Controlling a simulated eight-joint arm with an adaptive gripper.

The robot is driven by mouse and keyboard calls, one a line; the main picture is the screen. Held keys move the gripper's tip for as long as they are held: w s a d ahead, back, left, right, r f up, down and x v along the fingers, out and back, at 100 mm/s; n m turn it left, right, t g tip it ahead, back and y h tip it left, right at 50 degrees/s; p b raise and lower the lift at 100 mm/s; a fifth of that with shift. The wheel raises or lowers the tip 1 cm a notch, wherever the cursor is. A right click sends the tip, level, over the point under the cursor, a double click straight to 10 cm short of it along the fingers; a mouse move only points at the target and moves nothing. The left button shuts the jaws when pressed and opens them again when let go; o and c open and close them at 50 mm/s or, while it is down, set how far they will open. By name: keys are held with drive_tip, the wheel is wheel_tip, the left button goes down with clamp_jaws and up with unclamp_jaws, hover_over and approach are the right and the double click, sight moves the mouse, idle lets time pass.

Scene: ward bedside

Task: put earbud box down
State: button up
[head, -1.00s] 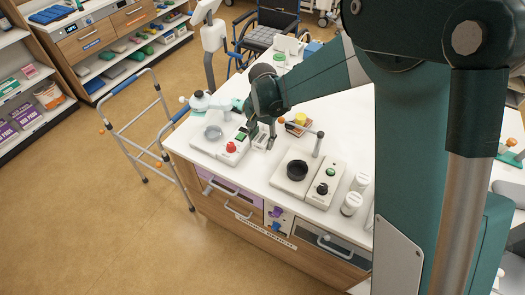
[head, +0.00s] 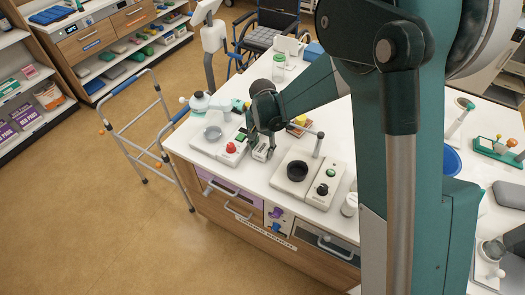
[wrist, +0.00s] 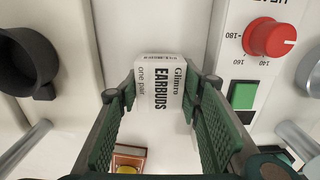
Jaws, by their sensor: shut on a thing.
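The earbud box (wrist: 160,85) is a small white carton lettered "EARBUDS, one pair". In the wrist view it sits between the green ribbed pads of my gripper (wrist: 161,98), which is shut on it. In the head view my gripper (head: 261,140) is low over the white worktop (head: 262,181), with the box (head: 262,151) showing pale at its fingers. The box is between the red-knob unit and the black-cup unit. I cannot tell whether its bottom touches the worktop.
The red-knob unit (head: 232,148) stands close on the left. The black-cup unit (head: 292,172) is on the right. A small box with a yellow top (head: 300,121) lies behind. A narrow bare strip of worktop runs between the units.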

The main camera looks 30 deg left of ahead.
sight(263, 148)
drive_tip(key=shift+f, duration=0.25)
drive_tip(key=shift+f, duration=0.15)
drive_tip(key=o, duration=0.9)
drive_tip(key=shift+r, duration=6.15)
